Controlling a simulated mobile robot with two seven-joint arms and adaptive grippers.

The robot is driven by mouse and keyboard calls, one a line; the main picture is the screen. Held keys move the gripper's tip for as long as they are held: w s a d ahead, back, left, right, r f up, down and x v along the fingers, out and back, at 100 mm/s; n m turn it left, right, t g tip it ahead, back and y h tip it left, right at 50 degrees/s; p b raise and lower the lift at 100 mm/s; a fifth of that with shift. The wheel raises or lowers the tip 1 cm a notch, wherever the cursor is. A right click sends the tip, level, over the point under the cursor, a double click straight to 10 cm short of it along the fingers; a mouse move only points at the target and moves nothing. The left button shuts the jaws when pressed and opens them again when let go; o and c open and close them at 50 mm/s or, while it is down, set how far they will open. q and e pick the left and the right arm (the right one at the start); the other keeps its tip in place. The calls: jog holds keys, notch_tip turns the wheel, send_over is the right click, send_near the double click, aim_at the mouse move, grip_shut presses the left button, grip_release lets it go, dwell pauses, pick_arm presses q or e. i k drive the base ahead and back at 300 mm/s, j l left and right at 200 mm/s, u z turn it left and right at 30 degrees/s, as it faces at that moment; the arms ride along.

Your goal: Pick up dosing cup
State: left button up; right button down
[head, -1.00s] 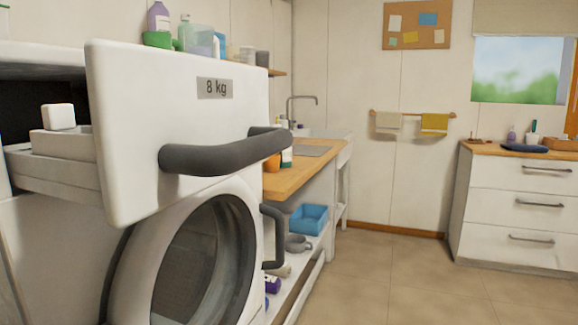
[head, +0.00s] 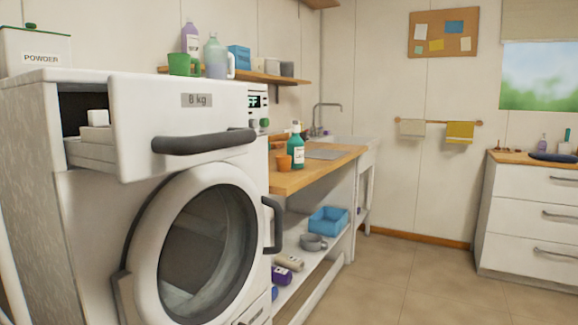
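Two cups are in the head view that could be the dosing cup; I cannot tell which one it is. A green cup (head: 184,64) stands on the wall shelf, in front of a purple bottle (head: 191,39) and beside a pale jug (head: 216,57). Neither of my grippers is in view.
A washing machine (head: 70,205) stands close at left with its detergent drawer (head: 135,124) pulled out and its round door (head: 205,240) shown. The wooden counter (head: 325,168) lies beyond it, over a low shelf with a blue bin (head: 328,220). The floor (head: 405,280) at right is clear.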

aim_at(284, 161)
jog(key=i+l+u, duration=0.1)
jog(key=i+l, duration=0.15)
jog(key=i+l+u, duration=0.15)
jog(key=l, duration=0.25)
jog(key=i+l+u, duration=0.1)
jog(key=i+l, duration=0.2)
jog(key=i+l+u, duration=0.1)
jog(key=l, duration=0.4)
jog(key=i+l+u, duration=0.15)
jog(key=i+l, duration=0.15)
jog(key=l, duration=0.1)
